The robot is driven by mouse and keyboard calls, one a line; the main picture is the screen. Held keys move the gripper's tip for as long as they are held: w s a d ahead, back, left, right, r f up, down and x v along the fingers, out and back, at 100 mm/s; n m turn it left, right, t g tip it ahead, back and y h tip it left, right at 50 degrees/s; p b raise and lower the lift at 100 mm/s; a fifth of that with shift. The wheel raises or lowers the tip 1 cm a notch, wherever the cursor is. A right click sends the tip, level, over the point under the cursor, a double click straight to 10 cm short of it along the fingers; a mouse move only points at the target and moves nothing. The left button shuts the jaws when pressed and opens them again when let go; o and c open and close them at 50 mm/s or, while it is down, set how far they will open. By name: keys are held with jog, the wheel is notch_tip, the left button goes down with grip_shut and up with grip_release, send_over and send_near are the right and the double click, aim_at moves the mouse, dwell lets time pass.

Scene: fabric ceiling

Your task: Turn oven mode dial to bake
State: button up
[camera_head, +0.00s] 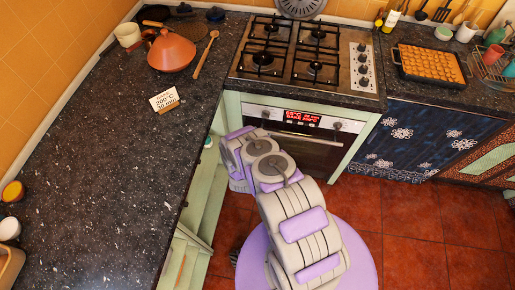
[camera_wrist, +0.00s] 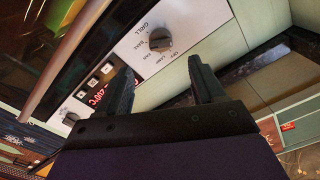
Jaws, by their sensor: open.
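The oven mode dial (camera_wrist: 160,40) is a small dark round knob on the pale control panel in the wrist view. Printed labels around it include GRILL, BAKE, FAN, LAMP and OFF. I cannot tell which label it points to. In the head view it appears at the panel's left end (camera_head: 265,114), close to my arm. My gripper (camera_wrist: 163,86) is open, with two dark fingers spread apart and nothing between them. The dial lies beyond the fingertips, between their lines, and looks untouched. In the head view the fingers are hidden behind my arm.
The oven's red display (camera_head: 302,117) and a second knob (camera_head: 337,125) are farther right on the panel. The dark oven door (camera_head: 315,149) is below. The hob (camera_head: 300,52) and black worktop (camera_head: 110,150) are above and left.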

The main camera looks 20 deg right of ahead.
jog(key=v, duration=0.7)
jog(key=shift+s+a+b, duration=0.3)
jog(key=shift+b, duration=0.15)
